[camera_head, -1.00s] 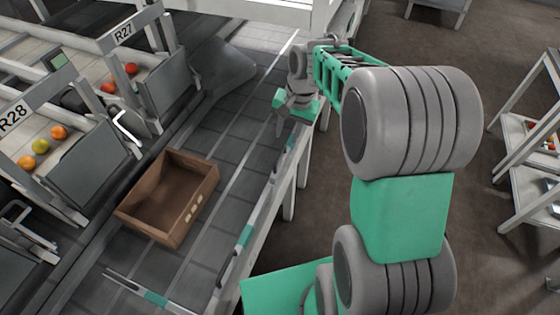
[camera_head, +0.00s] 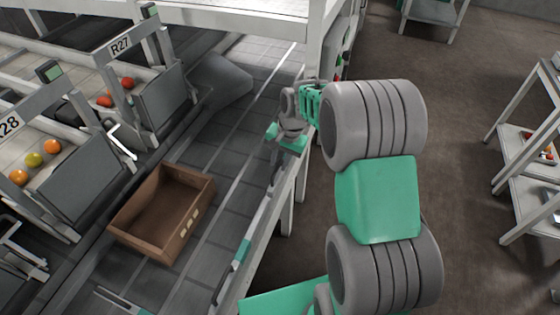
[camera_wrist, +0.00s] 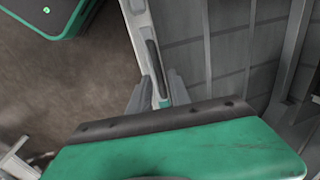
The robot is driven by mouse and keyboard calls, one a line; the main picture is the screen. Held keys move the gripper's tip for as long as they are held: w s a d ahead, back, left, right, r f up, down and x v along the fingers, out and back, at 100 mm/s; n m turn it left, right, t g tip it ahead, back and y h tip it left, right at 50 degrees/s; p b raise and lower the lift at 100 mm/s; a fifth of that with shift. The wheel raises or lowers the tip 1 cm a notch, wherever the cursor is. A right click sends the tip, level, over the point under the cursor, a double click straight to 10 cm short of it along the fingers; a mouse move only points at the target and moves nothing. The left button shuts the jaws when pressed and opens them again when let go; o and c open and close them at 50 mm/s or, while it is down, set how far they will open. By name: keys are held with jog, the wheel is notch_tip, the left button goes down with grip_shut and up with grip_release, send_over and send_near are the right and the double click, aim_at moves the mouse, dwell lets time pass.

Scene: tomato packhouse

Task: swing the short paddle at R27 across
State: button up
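The R27 station (camera_head: 121,43) is a grey frame with a dark panel on the far side of the belt. My gripper (camera_head: 274,172) is above the belt's near edge, roughly across from R27. In the wrist view, its two grey fingers (camera_wrist: 158,92) are apart, one on each side of a pale edge bar with a dark strip (camera_wrist: 153,58) and a small teal mark (camera_wrist: 163,103). This may be the short paddle, lying along the edge; I cannot tell its full length. Touch is not visible. Nothing is seen clamped.
An open brown crate (camera_head: 190,232) sits on the belt. Another bar with a teal part (camera_head: 243,250) runs along the near edge, and one more (camera_head: 120,301) reaches over the belt at lower left. A grey chute (camera_head: 220,78) lies beyond R27. White shelving (camera_head: 505,180) stands right.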

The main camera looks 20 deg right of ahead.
grip_shut()
dwell(1.1)
